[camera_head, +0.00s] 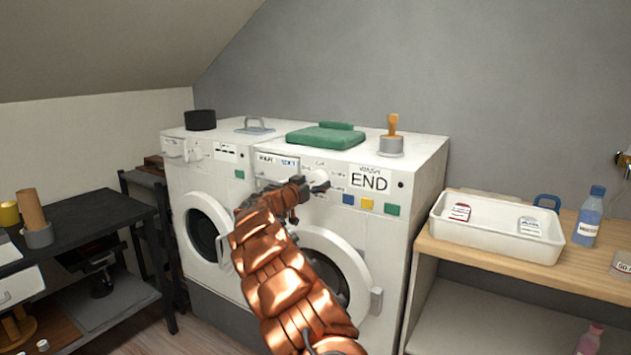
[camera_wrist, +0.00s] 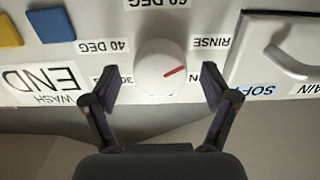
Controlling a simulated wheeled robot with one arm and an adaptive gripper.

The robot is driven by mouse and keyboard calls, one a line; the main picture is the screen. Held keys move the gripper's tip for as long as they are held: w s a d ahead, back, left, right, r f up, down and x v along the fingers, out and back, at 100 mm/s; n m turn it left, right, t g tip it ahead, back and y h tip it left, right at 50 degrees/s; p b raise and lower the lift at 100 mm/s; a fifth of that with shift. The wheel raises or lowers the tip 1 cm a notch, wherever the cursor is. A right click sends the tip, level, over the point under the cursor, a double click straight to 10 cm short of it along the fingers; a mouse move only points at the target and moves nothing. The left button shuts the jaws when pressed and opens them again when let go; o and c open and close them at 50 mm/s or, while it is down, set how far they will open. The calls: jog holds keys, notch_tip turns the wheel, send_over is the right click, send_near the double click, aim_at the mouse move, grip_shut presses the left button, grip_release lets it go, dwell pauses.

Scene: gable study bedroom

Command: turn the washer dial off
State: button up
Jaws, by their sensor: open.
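The washer (camera_head: 385,215) is the right-hand white machine with an END sign (camera_head: 369,179). Its white round dial (camera_head: 318,180) shows beside my gripper (camera_head: 303,187) in the head view. In the wrist view, which shows the panel upside down, the dial (camera_wrist: 158,66) has a red mark pointing right and slightly up, near RINSE and a partly hidden label. Labels for 60 DEG and 40 DEG also surround it. My gripper is open, with one finger on each side of the dial and gaps visible. No OFF label is readable.
A second white machine (camera_head: 203,165) stands left. A drawer handle (camera_wrist: 290,50) projects beside the dial. A wooden shelf with a white tray (camera_head: 495,232) stands right.

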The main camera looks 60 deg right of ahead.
jog(key=shift+d, duration=0.5)
jog(key=c, duration=1.2)
jog(key=shift+o, duration=0.2)
jog(key=shift+f+n+b, duration=0.15)
jog(key=shift+n+b, duration=0.15)
jog(key=shift+b, duration=0.1)
